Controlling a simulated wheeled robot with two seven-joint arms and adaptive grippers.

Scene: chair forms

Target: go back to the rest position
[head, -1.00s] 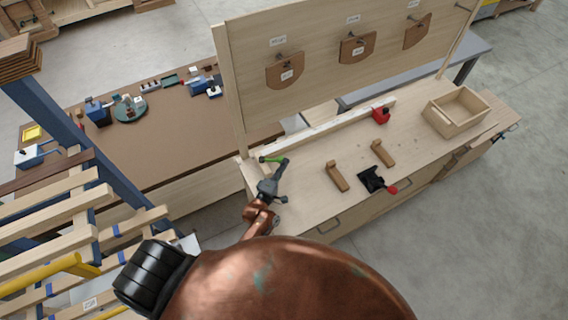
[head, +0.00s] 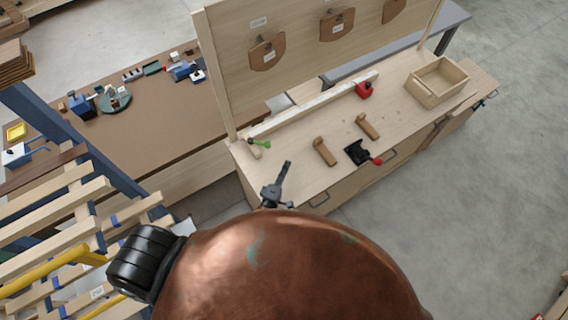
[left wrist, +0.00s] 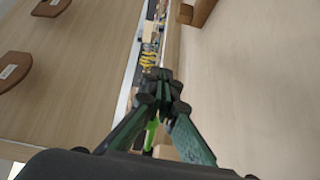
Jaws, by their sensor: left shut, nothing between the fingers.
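My left gripper (head: 283,178) is in the lower middle of the head view, at the near left edge of the workbench (head: 290,160). It is shut and holds nothing. In the left wrist view its dark green fingers (left wrist: 163,78) come together over the bench. A green-handled thing (head: 259,142) lies on the left end of the bench, apart from the gripper. It also shows behind the fingers in the left wrist view (left wrist: 151,132). My right gripper is not in view.
The bench carries two wooden blocks (head: 324,151), a black clamp with a red knob (head: 357,152), a red item (head: 363,89) and an open wooden box (head: 437,82). A back panel (head: 290,75) with hanging wooden forms rises behind. A slatted rack (head: 60,215) stands at the left.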

